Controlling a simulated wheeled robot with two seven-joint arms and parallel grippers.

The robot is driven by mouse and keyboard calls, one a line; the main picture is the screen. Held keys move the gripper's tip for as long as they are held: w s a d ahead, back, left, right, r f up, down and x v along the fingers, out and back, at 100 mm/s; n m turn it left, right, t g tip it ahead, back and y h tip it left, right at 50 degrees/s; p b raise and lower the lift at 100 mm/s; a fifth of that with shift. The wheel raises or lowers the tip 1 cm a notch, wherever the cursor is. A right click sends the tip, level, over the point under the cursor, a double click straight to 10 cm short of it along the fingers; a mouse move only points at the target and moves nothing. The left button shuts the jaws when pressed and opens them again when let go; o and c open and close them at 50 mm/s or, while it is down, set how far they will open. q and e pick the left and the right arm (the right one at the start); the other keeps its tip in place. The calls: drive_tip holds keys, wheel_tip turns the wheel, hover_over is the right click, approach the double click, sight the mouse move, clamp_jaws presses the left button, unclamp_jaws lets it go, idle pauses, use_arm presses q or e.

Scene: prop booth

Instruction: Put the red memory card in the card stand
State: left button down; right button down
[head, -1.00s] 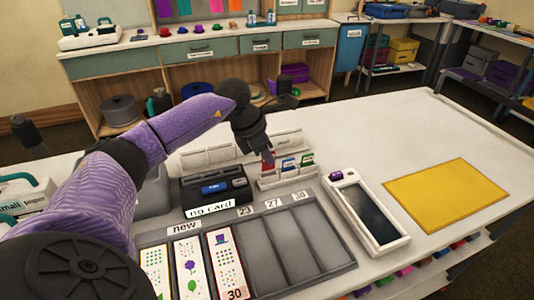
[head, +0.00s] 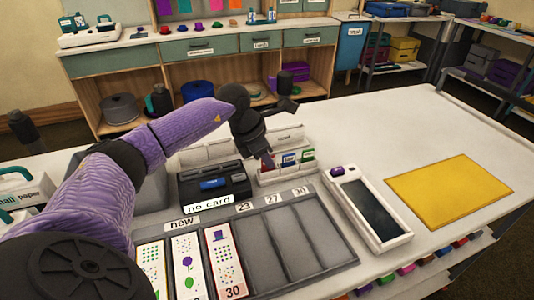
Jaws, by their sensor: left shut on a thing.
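The card stand (head: 287,175) is a small white holder near the middle of the table, with a blue card (head: 290,160) and a green card (head: 308,155) upright in it. My left gripper (head: 266,158) points down at the left end of the stand and is shut on the red memory card (head: 269,165). Only a small red part of the card shows, at the stand's left slot; the fingers hide the rest. I cannot tell whether the card rests on the bottom of the slot. My right gripper is out of view.
A black card reader labelled "no card" (head: 213,187) stands left of the stand. A white tablet-like device (head: 369,208) lies to the right, then a yellow mat (head: 450,192). A grey tray (head: 285,247) with printed cards lies in front. The table's far right is clear.

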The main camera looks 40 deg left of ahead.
use_arm(q)
drive_tip(key=shift+f, duration=0.25)
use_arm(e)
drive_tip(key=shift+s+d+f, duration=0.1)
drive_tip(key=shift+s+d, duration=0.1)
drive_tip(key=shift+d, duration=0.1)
use_arm(q)
drive_tip(key=c, duration=0.8)
unclamp_jaws()
drive_tip(key=shift+o, duration=0.5)
drive_tip(key=shift+s+r, duration=0.1)
drive_tip(key=shift+r, duration=0.2)
drive_tip(key=p+v, duration=0.2)
drive_tip(key=v, duration=0.7)
drive_tip(key=shift+p, duration=0.3)
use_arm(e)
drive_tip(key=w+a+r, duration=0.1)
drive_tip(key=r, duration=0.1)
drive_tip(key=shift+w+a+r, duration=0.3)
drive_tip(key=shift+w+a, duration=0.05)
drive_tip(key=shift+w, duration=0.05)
